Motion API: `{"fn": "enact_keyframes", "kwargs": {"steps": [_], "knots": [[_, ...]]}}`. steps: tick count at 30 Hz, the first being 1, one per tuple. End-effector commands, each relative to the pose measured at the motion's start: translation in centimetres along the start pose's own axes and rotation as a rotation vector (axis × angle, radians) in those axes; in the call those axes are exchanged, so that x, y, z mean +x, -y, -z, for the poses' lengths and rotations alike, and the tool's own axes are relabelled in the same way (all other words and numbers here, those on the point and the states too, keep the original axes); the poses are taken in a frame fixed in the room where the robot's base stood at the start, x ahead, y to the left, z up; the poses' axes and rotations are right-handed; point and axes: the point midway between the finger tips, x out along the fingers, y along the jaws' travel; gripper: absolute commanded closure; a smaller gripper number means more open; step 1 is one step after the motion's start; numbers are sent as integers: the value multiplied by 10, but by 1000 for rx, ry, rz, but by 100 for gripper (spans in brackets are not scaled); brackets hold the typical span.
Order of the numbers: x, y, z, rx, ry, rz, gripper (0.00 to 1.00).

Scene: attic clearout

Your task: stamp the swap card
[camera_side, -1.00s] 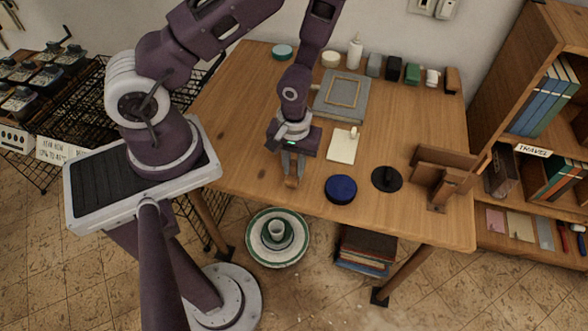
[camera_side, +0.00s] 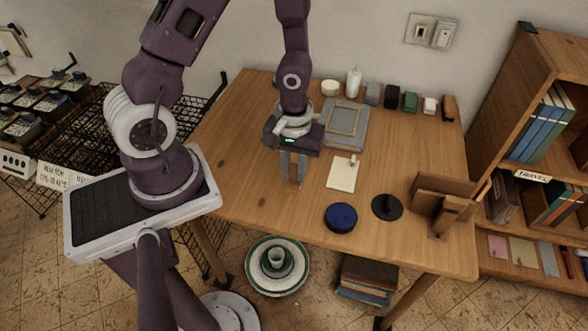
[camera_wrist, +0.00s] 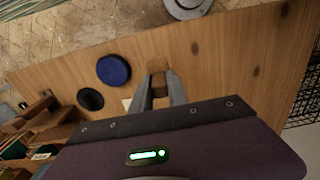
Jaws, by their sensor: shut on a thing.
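My gripper (camera_side: 294,182) is shut on a small wooden block (camera_wrist: 158,64), likely the stamp, above the front left part of the table. In the side view the block blends with the tabletop; the wrist view shows it between the fingertips (camera_wrist: 160,82). A cream card (camera_side: 341,176) lies flat to the right of my gripper, with a small pale object (camera_side: 353,160) at its upper right corner. A round dark blue pad or tin (camera_side: 341,217) sits in front of the card and also shows in the wrist view (camera_wrist: 114,70).
A black disc (camera_side: 387,207) with a short upright part and a brown wooden holder (camera_side: 441,198) stand right of the blue one. A grey board with a frame (camera_side: 344,122) lies behind the card. Several small items line the back edge. The table (camera_side: 240,185) is clear at left.

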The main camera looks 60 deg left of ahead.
Motion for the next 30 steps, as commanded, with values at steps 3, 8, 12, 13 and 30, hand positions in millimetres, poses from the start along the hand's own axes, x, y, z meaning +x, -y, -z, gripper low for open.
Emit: {"fn": "enact_keyframes", "kwargs": {"steps": [3,8,12,13,30], "knots": [[2,-9,3,2,-7,1,100],[7,-57,11,6,-22,6,100],[9,-102,6,4,-13,2,100],[9,-108,4,5,-9,1,100],[64,-120,0,0,0,2,100]]}}
